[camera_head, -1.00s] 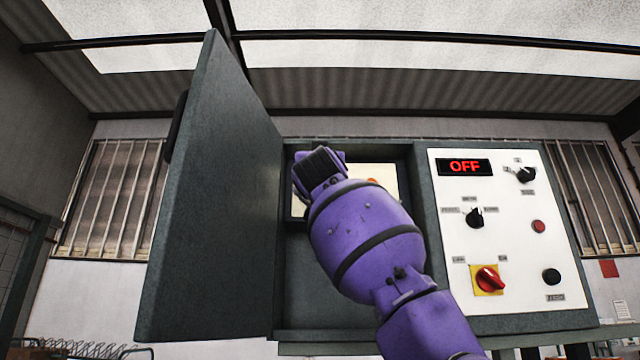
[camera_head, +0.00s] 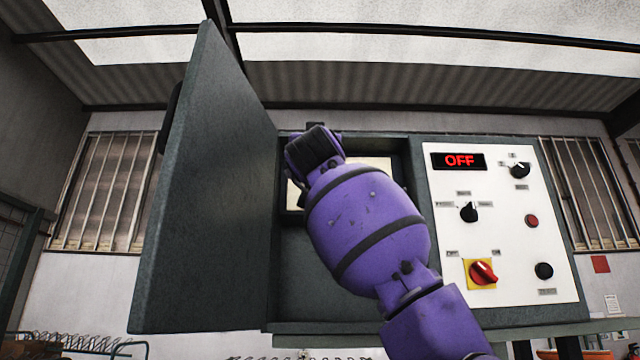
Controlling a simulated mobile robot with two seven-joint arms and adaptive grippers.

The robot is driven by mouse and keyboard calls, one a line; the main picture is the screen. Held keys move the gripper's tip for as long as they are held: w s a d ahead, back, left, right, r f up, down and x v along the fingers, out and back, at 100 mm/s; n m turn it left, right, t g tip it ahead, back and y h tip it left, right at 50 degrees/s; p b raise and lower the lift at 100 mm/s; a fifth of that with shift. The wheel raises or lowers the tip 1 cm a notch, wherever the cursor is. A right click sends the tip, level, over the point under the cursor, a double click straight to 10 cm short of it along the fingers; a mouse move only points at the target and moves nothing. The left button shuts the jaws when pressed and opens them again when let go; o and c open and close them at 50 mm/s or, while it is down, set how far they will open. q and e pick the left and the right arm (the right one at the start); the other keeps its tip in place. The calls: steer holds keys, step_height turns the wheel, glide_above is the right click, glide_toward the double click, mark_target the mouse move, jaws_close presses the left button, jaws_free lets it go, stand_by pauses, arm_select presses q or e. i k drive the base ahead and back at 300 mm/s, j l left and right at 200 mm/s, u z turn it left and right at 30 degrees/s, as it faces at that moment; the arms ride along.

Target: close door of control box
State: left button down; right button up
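The control box (camera_head: 408,150) stands ahead of me, its left compartment open. Its dark grey door (camera_head: 212,200) is swung wide open to the left, hinged at the compartment's left edge. A black handle (camera_head: 170,112) shows on the door's far left side. One purple arm of mine comes in from the lower right and reaches in front of the open compartment. Its far end is near the door's hinge side, and its gripper fingers are hidden behind the wrist. I cannot tell whether it touches the box. My other gripper is out of view.
The white panel (camera_head: 500,240) on the right of the box carries a display reading OFF, several knobs and buttons, and a red switch on yellow (camera_head: 482,272). Barred windows (camera_head: 105,195) are behind. A wire rack (camera_head: 75,345) is at the lower left.

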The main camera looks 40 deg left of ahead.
mark_target(203, 267)
steer(key=k+l, duration=0.55)
steer(key=l, duration=0.2)
steer(key=k+l, duration=0.6)
steer(key=l, duration=0.1)
